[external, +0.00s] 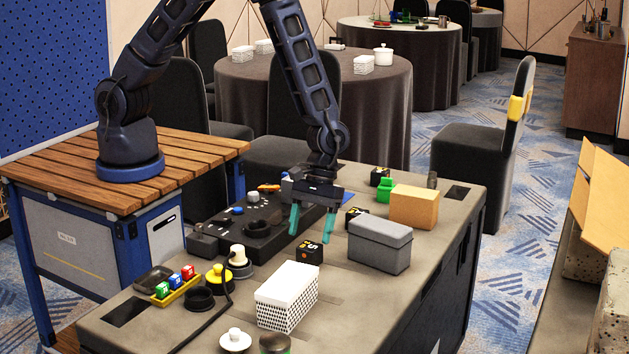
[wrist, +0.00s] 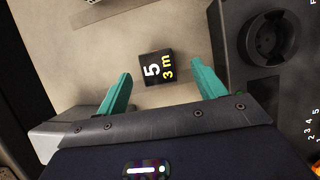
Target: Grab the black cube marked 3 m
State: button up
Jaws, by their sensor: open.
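A black cube (external: 309,251) stands on the grey table, between the patterned white box and my gripper (external: 312,226) in the external view. In the wrist view the cube appears between the fingertips, with visible gaps on both sides. Its exact distance below the fingertips cannot be told. Another black cube (external: 355,215) with yellow marks stands farther back.
A grey lidded box (external: 380,246) stands to the right, and a black control panel (external: 246,226) lies to the left. A patterned white box (external: 287,296) stands in front. A cardboard-coloured box (external: 413,206) and another black cube (external: 380,176) are behind.

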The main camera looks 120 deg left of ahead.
aim_at(311, 245)
jog(key=shift+w+a+x, duration=0.1)
jog(key=shift+a+x, duration=0.05)
jog(key=shift+x, duration=0.8)
jog(key=shift+w+a+x, duration=0.1)
jog(key=shift+a+x, duration=0.05)
jog(key=shift+x, duration=0.75)
jog(key=shift+w+a+x, duration=0.1)
jog(key=shift+a+x, duration=0.05)
jog(key=shift+x, duration=0.8)
jog(key=shift+f, duration=0.1)
jog(key=c, duration=1.1)
